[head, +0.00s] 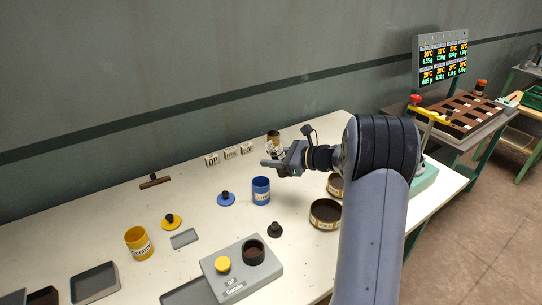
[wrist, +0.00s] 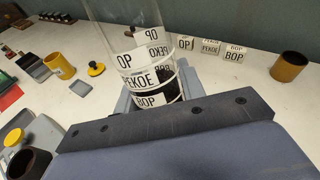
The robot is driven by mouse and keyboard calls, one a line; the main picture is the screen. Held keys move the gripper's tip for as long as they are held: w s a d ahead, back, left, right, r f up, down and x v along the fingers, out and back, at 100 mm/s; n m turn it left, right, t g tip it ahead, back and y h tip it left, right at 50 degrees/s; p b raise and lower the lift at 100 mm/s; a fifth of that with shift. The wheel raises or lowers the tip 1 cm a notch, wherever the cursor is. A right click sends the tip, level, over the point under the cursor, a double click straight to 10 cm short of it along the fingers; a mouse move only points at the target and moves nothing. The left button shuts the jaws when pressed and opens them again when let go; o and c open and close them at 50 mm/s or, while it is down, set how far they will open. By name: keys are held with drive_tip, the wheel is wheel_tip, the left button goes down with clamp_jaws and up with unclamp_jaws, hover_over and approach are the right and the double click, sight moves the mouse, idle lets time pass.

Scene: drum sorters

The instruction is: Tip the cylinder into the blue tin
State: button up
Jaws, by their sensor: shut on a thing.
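The cylinder (wrist: 140,60) is clear, with OP, PEKOE and BOP bands, and dark material shows near its BOP band. My gripper (head: 272,163) is shut on it, and the dark jaw bar crosses its lower part in the wrist view. In the head view the cylinder (head: 274,150) is small and partly hidden by the gripper; its exact tilt is hard to tell. The blue tin (head: 261,191) stands open on the white table, in front of and slightly left of the gripper. I cannot make out the blue tin in the wrist view.
The blue lid (head: 226,199) lies left of the blue tin. A yellow tin (head: 138,243) and yellow lid (head: 171,222) are further left. OP, PEKOE and BOP blocks (head: 231,153) and a brown tin (wrist: 289,67) stand behind. A grey station (head: 243,272) is in front.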

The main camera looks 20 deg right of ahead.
drive_tip(key=shift+s+d+f+n+g+h+p, duration=0.15)
drive_tip(key=shift+d+n+g+h+p, duration=0.15)
drive_tip(key=shift+d+h+p, duration=0.5)
drive_tip(key=shift+s+d+f+n+g+h+p, duration=0.1)
drive_tip(key=shift+d+f+n+g+h+p, duration=0.15)
drive_tip(key=shift+d+h+p, duration=0.5)
drive_tip(key=shift+s+d+f+n+g+h+p, duration=0.1)
drive_tip(key=shift+d+f+n+g+h+p, duration=0.3)
drive_tip(key=shift+h+p, duration=0.7)
drive_tip(key=shift+s+d+f+n+g+h+p, duration=0.1)
drive_tip(key=shift+d+f+n+g+h+p, duration=0.15)
drive_tip(key=shift+d+f+h+p, duration=0.75)
drive_tip(key=shift+a+f+n+g+h+p, duration=0.15)
drive_tip(key=shift+h+p, duration=0.3)
drive_tip(key=shift+p, duration=0.65)
drive_tip(key=shift+d+n+g+h+p, duration=0.15)
drive_tip(key=shift+h+p, duration=0.25)
drive_tip(key=shift+p, duration=0.65)
drive_tip(key=shift+s+f+h+p, duration=0.1)
drive_tip(key=shift+f+h+p, duration=0.5)
drive_tip(key=shift+p, duration=1)
drive_tip(key=shift+f+n+g+h, duration=0.4)
drive_tip(key=shift+f+h, duration=0.1)
drive_tip(key=shift+h, duration=0.4)
drive_tip(key=shift+r+h+b, duration=0.2)
drive_tip(key=shift+h+b, duration=0.7)
drive_tip(key=shift+b, duration=0.35)
